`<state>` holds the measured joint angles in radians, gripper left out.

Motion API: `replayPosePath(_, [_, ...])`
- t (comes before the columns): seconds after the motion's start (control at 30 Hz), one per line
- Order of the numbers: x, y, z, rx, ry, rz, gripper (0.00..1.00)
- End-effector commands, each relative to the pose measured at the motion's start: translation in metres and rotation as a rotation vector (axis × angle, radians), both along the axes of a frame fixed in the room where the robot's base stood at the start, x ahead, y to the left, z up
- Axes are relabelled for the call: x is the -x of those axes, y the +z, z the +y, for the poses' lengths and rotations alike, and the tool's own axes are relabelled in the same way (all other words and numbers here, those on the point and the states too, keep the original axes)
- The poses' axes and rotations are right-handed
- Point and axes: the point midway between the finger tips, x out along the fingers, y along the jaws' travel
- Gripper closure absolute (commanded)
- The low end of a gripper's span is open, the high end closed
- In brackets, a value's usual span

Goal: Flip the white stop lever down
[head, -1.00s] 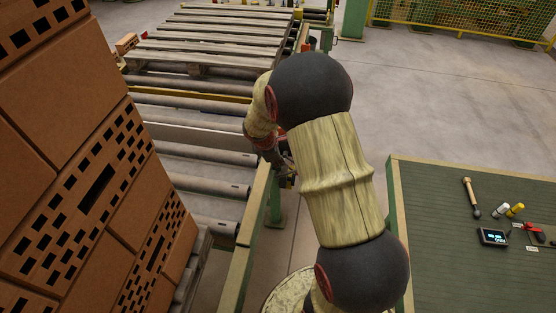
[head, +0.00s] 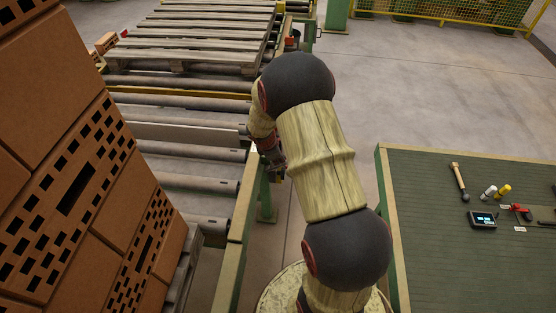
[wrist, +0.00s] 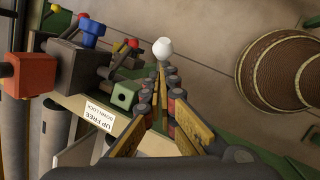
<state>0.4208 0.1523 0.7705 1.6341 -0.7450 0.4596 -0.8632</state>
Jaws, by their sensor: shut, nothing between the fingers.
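The white stop lever's round white knob (wrist: 162,48) shows in the wrist view, just beyond my fingertips. Its shaft is mostly hidden behind the fingers, and I cannot tell whether knob and fingers touch. My gripper (wrist: 164,78) is shut and empty, its fingers converging below the knob. A white label (wrist: 100,115) reading "UP FREE, DOWN LOCK" sits to the left of the fingers. A green block (wrist: 124,95) is between label and fingers. In the head view my gripper (head: 277,172) is beside the conveyor's rail, partly hidden by my arm; the lever cannot be made out there.
Red-knobbed (wrist: 133,43) and blue-knobbed (wrist: 93,28) controls and an orange block (wrist: 30,75) crowd the wrist view's left. Stacked bricks (head: 75,190) stand left of the roller conveyor (head: 185,177). A green-topped table (head: 430,240) is at right. Open floor (head: 420,90) lies behind it.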

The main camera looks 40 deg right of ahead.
Motion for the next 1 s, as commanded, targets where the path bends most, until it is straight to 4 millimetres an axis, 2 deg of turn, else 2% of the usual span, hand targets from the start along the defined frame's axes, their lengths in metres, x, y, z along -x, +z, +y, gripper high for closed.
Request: replayPosePath(1.0, [0.017,-0.007,-0.013,-0.114,-0.004,-0.128,1.0])
